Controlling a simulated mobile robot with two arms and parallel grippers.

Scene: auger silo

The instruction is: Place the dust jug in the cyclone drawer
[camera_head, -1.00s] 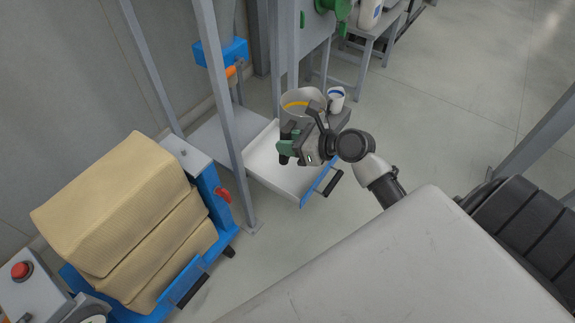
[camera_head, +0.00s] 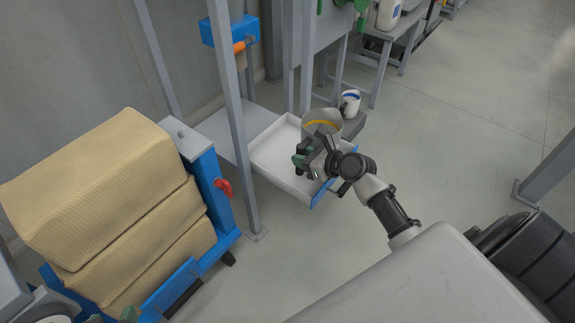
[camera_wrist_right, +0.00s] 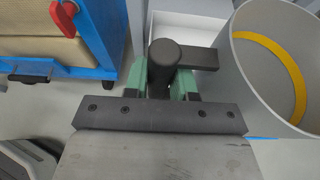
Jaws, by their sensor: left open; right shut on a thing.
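The dust jug (camera_head: 322,122) is a grey open-topped vessel with a yellow band inside. It also shows large at the right of the right wrist view (camera_wrist_right: 262,85). My right gripper (camera_head: 307,160) has its green fingers shut on the jug's dark handle (camera_wrist_right: 164,62). The cyclone drawer (camera_head: 272,172) is a pulled-out white tray with a blue front. The jug overlaps its right rear part in the head view; I cannot tell its height above the tray. Only a green tip of my left gripper (camera_head: 128,315) shows at the bottom left edge, beside the sacks.
A white mug with a blue band (camera_head: 350,103) stands on a grey block (camera_head: 354,125) just behind the jug. A grey post (camera_head: 238,130) rises left of the drawer. Stacked tan sacks (camera_head: 110,200) sit on a blue cart (camera_head: 207,190).

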